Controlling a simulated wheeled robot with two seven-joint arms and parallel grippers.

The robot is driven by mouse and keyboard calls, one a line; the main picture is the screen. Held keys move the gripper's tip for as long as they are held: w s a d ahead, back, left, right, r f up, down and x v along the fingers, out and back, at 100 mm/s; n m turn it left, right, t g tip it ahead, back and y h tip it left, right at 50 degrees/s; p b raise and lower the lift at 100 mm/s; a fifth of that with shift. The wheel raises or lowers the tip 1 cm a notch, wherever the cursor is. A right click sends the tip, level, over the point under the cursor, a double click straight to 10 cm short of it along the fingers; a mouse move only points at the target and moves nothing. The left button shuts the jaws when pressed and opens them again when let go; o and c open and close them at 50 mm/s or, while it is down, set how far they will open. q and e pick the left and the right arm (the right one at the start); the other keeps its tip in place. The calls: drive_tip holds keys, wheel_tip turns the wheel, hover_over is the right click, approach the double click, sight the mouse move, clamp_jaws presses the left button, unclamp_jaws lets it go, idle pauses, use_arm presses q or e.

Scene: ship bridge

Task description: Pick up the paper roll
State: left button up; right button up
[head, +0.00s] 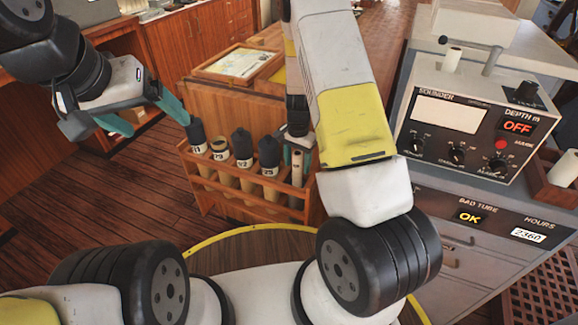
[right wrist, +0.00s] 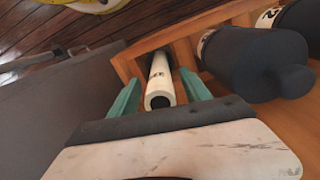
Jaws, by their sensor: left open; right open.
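A pale paper roll (head: 297,166) stands upright in the right end slot of a wooden rack (head: 235,204). In the right wrist view, the paper roll (right wrist: 159,76) shows its hollow end toward the camera. My right gripper (head: 297,156) is open over the rack's right end. Its green fingers (right wrist: 160,78) lie on either side of the roll; contact is not clear. The roll's lower part is hidden by the rack. My left gripper (head: 152,118) is open and empty, left of the rack.
Several dark-capped tubes (head: 243,150) stand in the rack, left of the roll. A sounder console (head: 468,117) is at right, with a small white roll (head: 452,59) on top. Another white roll (head: 565,168) lies in a wooden box at the right edge. Open floor is at left.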

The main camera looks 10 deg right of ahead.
clamp_jaws()
idle(0.4)
wheel_tip(320, 180, up, 34)
idle(1.0)
drive_tip(key=shift+f, duration=0.1)
